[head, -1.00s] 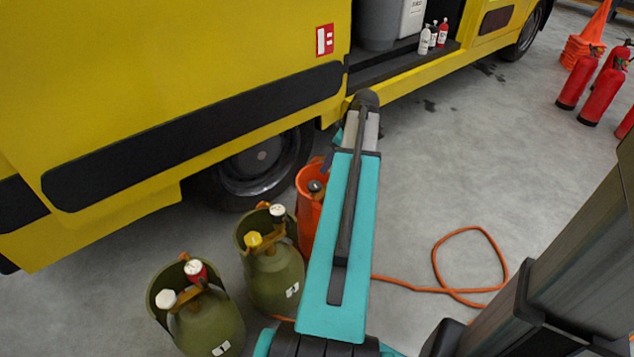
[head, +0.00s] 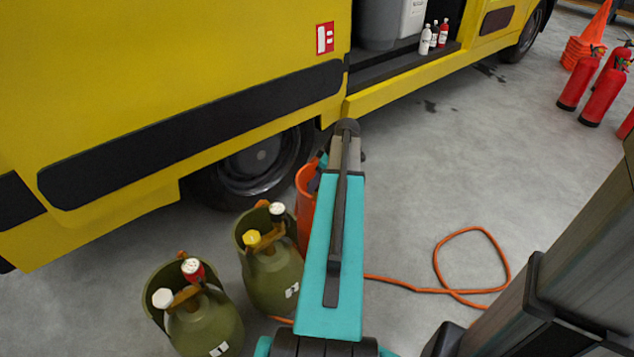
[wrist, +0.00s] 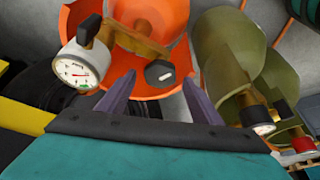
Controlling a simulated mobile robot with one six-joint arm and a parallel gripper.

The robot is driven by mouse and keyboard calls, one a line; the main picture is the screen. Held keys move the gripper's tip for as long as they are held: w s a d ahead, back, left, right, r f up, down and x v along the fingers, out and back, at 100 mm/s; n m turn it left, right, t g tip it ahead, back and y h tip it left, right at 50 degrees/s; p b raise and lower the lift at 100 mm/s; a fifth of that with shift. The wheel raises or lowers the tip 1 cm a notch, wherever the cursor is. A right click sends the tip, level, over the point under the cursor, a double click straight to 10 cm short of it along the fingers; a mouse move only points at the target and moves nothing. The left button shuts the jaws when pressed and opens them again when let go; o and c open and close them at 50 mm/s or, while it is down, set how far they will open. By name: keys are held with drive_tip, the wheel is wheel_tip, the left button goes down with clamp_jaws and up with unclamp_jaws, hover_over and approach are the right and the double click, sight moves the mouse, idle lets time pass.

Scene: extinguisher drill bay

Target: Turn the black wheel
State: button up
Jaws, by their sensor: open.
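The black wheel (wrist: 158,72) is a faceted knob on a brass valve of the orange cylinder, in the wrist view. The orange cylinder (wrist: 168,15) has an open collar around the valve and a white gauge (wrist: 82,70) at left. My gripper (wrist: 159,79) is open, with its two purple-grey fingers pointing toward the wheel. The wheel appears between the fingertips, with floor of the collar seen around it; I cannot tell whether it is beyond them or touching. In the head view the orange cylinder (head: 305,205) is partly behind my arm and its wheel is hidden.
Two olive cylinders stand close by, one with a yellow knob (head: 252,239), one with a white knob (head: 163,298). The yellow truck (head: 150,70) is behind. An orange hose (head: 400,285) lies on the floor. Red extinguishers (head: 602,95) stand at right; open floor lies between.

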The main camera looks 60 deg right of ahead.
drive_tip(key=shift+w+f, duration=0.2)
drive_tip(key=shift+f, duration=0.25)
drive_tip(key=c, duration=1.1)
